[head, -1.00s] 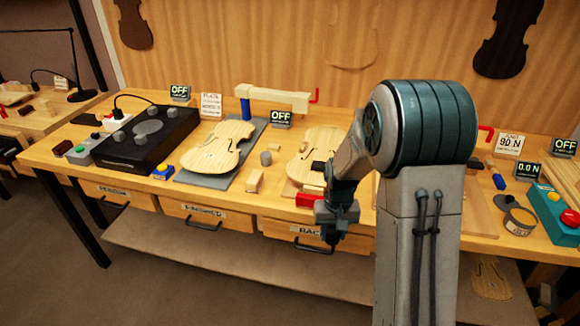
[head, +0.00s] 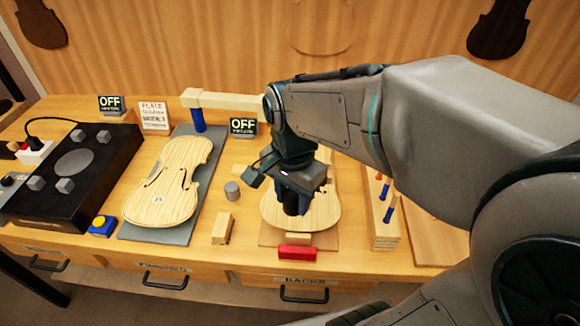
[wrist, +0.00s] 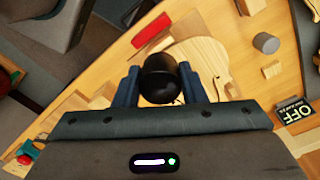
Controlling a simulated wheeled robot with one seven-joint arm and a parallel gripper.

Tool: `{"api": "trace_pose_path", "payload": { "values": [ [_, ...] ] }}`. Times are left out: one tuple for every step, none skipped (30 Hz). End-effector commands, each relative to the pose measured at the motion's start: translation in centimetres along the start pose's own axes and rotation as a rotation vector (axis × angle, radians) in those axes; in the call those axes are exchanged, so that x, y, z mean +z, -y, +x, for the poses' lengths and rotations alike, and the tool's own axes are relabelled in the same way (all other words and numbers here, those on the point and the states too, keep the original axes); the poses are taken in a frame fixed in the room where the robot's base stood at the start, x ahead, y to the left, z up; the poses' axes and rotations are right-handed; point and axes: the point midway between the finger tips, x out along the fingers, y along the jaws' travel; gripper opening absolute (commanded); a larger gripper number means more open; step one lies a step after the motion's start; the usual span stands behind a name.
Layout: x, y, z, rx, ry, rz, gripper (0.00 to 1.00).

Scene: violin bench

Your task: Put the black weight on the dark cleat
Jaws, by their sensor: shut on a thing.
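My gripper (wrist: 158,88) is shut on the black weight (wrist: 160,72), a round dark knob-topped piece between its two blue-grey fingers in the wrist view. In the head view my gripper (head: 292,200) points down over the right-hand violin plate (head: 325,214), and a dark shape shows at its lower end. I cannot tell how far it is above the plate. The plate also shows beyond the fingers in the wrist view (wrist: 205,55). I cannot make out the dark cleat now; my gripper and the weight cover the middle of the plate.
A red block (head: 297,252) lies at the plate's front edge. A wooden block (head: 222,228) and a grey cylinder (head: 232,190) stand left of it. A larger violin plate (head: 165,185) lies further left. A wooden rack with coloured-handled tools (head: 386,215) stands to the right.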

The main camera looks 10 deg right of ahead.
Motion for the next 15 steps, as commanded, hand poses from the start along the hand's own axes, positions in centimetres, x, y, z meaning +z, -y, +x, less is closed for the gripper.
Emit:
{"api": "trace_pose_path", "payload": {
  "values": [
    [0.2,-0.2,-0.2,-0.001,-0.001,0.01,0.0],
    [0.1,-0.2,-0.2,0.0,0.0,0.015,0.0],
    [0.0,-0.2,-0.1,0.001,0.0,0.021,0.0],
    [-0.3,-0.1,0.0,0.002,0.001,0.024,0.0],
    [-0.6,0.1,0.2,0.002,0.001,0.026,0.0],
    [-1.1,0.3,0.6,0.004,0.002,0.027,0.0],
    [-1.5,0.5,0.9,0.004,0.002,0.028,0.0],
    [-2.0,0.7,1.2,0.005,0.002,0.029,0.0],
    [-2.6,1.0,1.6,0.005,0.002,0.028,0.0],
    [-3.1,1.2,1.9,0.004,0.002,0.028,0.0],
    [-3.5,1.4,2.2,0.006,0.003,0.028,0.0],
    [-4.1,1.7,2.6,0.005,0.001,0.028,0.0],
    [-4.6,2.0,2.9,0.005,0.002,0.027,0.0],
    [-5.0,2.2,3.1,0.004,0.002,0.027,0.0],
    [-5.6,2.5,3.5,0.004,0.001,0.027,0.0]
  ]
}}
